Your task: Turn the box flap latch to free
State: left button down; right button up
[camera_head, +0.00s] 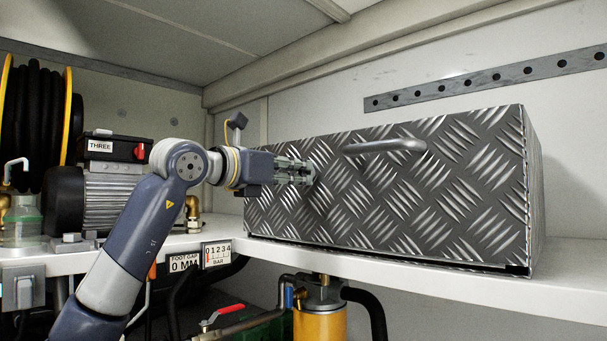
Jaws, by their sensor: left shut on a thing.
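A box (450,200) with diamond-plate metal faces stands on the white shelf at the right. Its front flap has a bar handle (385,147) near the top. My left arm comes in from the lower left, and my left gripper (306,173) is at the left part of the flap, left of the handle. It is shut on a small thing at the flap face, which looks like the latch. The fingers cover most of it, so its turn cannot be told. My right gripper is not in view.
A motor (110,195) labelled THREE and a black hose reel (35,120) stand at the left. A gauge plate (217,254) hangs at the shelf edge. Hoses and a yellow filter (320,322) are below the shelf (400,275). A perforated rail (490,77) runs along the back wall.

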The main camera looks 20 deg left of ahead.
pick_arm(q)
jog(key=shift+n+b, duration=0.3)
jog(key=shift+n, duration=1.1)
jog(key=shift+n+b, duration=0.35)
jog(key=shift+n, duration=0.25)
jog(key=shift+r+n, duration=0.1)
jog(key=shift+n, duration=0.7)
